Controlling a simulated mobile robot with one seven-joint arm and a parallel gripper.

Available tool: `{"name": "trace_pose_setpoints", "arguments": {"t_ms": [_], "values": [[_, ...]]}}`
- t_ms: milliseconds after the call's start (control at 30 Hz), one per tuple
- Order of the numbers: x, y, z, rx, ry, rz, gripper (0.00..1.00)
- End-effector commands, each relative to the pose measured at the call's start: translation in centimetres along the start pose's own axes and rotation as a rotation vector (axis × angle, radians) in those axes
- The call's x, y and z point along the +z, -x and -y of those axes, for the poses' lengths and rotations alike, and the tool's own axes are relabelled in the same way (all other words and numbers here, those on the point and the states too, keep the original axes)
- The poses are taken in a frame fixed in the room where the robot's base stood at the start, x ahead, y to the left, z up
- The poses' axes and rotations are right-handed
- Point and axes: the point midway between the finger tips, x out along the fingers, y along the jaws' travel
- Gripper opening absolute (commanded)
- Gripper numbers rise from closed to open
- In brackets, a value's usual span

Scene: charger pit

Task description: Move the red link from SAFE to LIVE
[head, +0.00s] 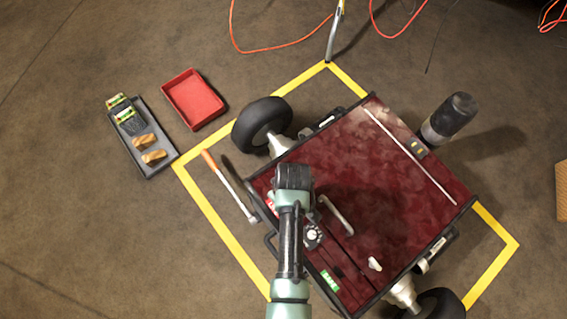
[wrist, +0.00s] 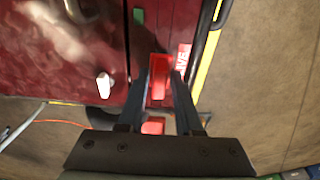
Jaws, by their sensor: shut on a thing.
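The red link (wrist: 160,76) is between my gripper's two fingers (wrist: 163,88) in the wrist view, over the edge of the dark red panel (wrist: 60,60). I cannot tell whether it sits in a socket or is lifted. A red label (wrist: 183,57) with white letters lies just beside the right finger; its letters are not clear. A second red piece (wrist: 153,126) shows nearer the camera, between the fingers. In the head view my gripper (head: 294,180) hides the link, above the panel's left edge. A green label (head: 329,280) lies lower on the same panel strip.
A screwdriver-like tool (head: 228,183), a red tray (head: 194,98) and a grey tray (head: 160,170) lie left on open floor.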

Motion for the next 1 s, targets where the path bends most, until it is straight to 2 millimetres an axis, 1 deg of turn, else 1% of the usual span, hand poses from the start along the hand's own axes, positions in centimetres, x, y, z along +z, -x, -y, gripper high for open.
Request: {"name": "trace_pose_setpoints", "arguments": {"t_ms": [1000], "values": [[0.2,-2.1,0.0,0.000,0.000,0.000,0.00]]}}
